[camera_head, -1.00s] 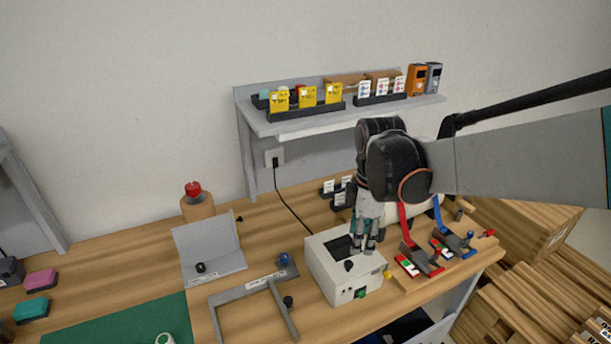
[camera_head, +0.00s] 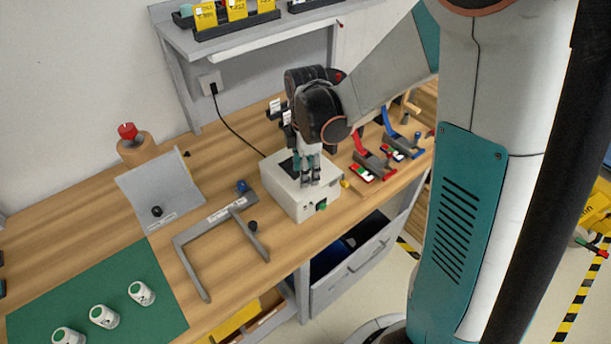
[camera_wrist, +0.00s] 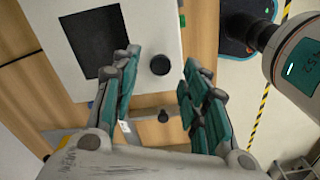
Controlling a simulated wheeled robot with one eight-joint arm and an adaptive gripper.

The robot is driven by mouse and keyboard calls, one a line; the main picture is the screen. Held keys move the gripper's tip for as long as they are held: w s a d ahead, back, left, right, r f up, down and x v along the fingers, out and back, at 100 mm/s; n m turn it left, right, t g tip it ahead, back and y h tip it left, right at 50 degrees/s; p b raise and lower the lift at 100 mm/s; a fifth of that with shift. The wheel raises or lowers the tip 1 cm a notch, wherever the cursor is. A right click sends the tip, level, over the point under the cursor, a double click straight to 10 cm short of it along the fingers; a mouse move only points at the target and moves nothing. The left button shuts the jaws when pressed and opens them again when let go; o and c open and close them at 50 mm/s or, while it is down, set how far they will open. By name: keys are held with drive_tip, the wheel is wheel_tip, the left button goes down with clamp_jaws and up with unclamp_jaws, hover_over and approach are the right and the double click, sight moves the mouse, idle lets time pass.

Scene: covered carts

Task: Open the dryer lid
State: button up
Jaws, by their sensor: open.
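The dryer (camera_head: 301,200) is a white box on the wooden bench, with a dark panel on top and a green button on its front. In the wrist view its white top (camera_wrist: 146,22) carries the dark panel (camera_wrist: 96,38) and a black knob (camera_wrist: 160,64). My gripper (camera_head: 309,182) points down over the dryer's top. In the wrist view my gripper (camera_wrist: 158,85) is open, its teal-padded fingers on either side of the knob. I cannot tell whether either finger touches it. The lid looks flat; its edge is partly hidden by my fingers.
Red and blue toggle clamps (camera_head: 366,160) stand right of the dryer. A grey frame (camera_head: 190,262) and an angled grey plate (camera_head: 160,192) lie to its left. White jars (camera_head: 104,316) sit on a green mat (camera_head: 60,290). A shelf (camera_head: 225,45) is above the bench.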

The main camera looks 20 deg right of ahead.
drive_tip(key=shift+f, duration=1.05)
clamp_jaws()
drive_tip(key=shift+r, duration=0.1)
